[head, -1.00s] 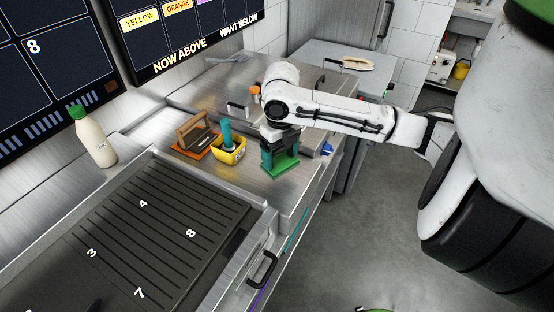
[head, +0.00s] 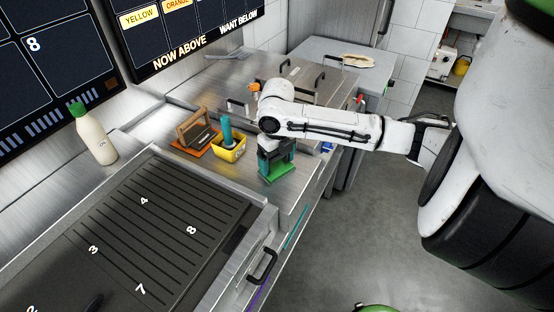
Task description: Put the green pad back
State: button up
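The green pad (head: 281,173) has a bright green base with dark green upright parts above it. It is over the bare steel counter, to the right of the yellow tub, near the counter's front edge. My gripper (head: 276,153) reaches down onto it from above and looks shut on its upper part. The fingertips are mostly hidden by my wrist and the pad. I cannot tell whether the base touches the counter.
A yellow tub (head: 229,154) with a teal-handled tool (head: 227,130) and an orange pad with a brown handle (head: 197,138) stand left of my gripper. A dark ridged griddle (head: 165,220) lies in front. A white bottle (head: 95,138) stands at the left.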

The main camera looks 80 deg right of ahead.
jog(key=shift+o, duration=0.8)
jog(key=shift+r, duration=0.2)
notch_tip(320, 180, up, 12)
jog(key=shift+b, duration=0.45)
jog(key=shift+f, duration=0.1)
